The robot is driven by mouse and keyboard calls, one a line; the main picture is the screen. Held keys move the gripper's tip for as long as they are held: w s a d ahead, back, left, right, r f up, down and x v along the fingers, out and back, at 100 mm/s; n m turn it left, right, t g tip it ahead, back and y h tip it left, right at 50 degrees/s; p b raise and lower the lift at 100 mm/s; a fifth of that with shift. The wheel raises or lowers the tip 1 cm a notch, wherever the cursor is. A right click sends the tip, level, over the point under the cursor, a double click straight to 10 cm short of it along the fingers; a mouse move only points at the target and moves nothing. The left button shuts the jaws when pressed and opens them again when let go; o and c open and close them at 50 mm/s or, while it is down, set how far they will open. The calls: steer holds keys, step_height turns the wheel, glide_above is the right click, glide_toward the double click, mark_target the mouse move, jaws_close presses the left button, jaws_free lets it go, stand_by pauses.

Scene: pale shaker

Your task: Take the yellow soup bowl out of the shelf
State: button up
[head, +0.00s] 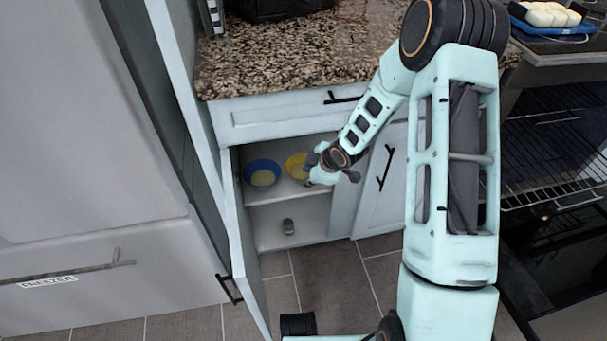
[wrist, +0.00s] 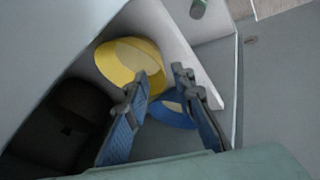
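The yellow soup bowl (head: 294,164) sits on the upper shelf (head: 272,197) of the open cabinet, partly hidden by my gripper in the head view. In the wrist view the yellow bowl (wrist: 114,64) is at upper left, just beyond the left fingertip. My gripper (head: 312,174) is at the cabinet opening, at the right side of the bowl. In the wrist view my gripper (wrist: 164,80) has its two fingers apart with nothing held between them. I cannot tell whether the left finger touches the bowl.
A blue bowl (head: 262,175) stands left of the yellow one; it also shows behind the fingers in the wrist view (wrist: 172,112). The cabinet door (head: 243,250) stands open at left. A drawer (head: 275,119) is above.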

mark_target(302, 179)
steer(key=b+x, duration=0.2)
steer(key=x, duration=0.3)
steer(key=shift+w+a+f, duration=0.15)
steer(key=shift+f, duration=0.1)
steer(key=shift+c, duration=0.4)
jaws_close()
steer(key=shift+r, duration=0.1)
